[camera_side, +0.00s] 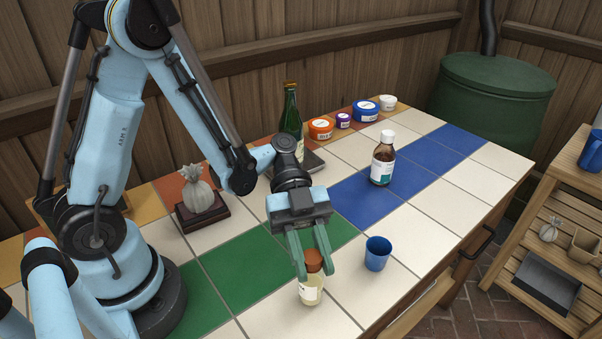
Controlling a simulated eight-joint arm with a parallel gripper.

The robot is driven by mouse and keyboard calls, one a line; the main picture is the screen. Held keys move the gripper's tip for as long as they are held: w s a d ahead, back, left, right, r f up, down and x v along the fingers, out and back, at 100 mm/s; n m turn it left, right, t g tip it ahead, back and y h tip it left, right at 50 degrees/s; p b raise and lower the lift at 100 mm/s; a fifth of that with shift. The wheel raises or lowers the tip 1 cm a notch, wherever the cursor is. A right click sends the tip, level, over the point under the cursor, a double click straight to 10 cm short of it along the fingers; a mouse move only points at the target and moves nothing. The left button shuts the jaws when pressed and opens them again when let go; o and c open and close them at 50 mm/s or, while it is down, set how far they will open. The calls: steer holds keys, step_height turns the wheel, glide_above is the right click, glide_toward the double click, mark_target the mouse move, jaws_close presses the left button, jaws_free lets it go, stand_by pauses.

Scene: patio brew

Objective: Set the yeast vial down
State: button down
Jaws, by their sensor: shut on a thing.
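The yeast vial (311,290) is a small clear bottle with pale yellowish contents, a light label and an orange-brown cap. My gripper (315,268) points down and is shut on it at the cap, with a green finger on each side. The vial is upright over the white tiles at the near edge of the tiled table (250,328), just in front of the green tile band. I cannot tell whether its base touches the tiles or hangs slightly above them.
A blue cup (377,254) stands close to the right of the vial. A brown bottle with white cap (383,160) stands on the blue band. A green bottle (290,125), several lidded tubs (321,129) and a pale ornament (197,190) line the back. White tiles at right are clear.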

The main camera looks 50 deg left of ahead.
steer(key=shift+f, duration=0.4)
steer(key=c, duration=0.8)
jaws_free()
steer(key=shift+o, duration=0.2)
steer(key=shift+r, duration=0.1)
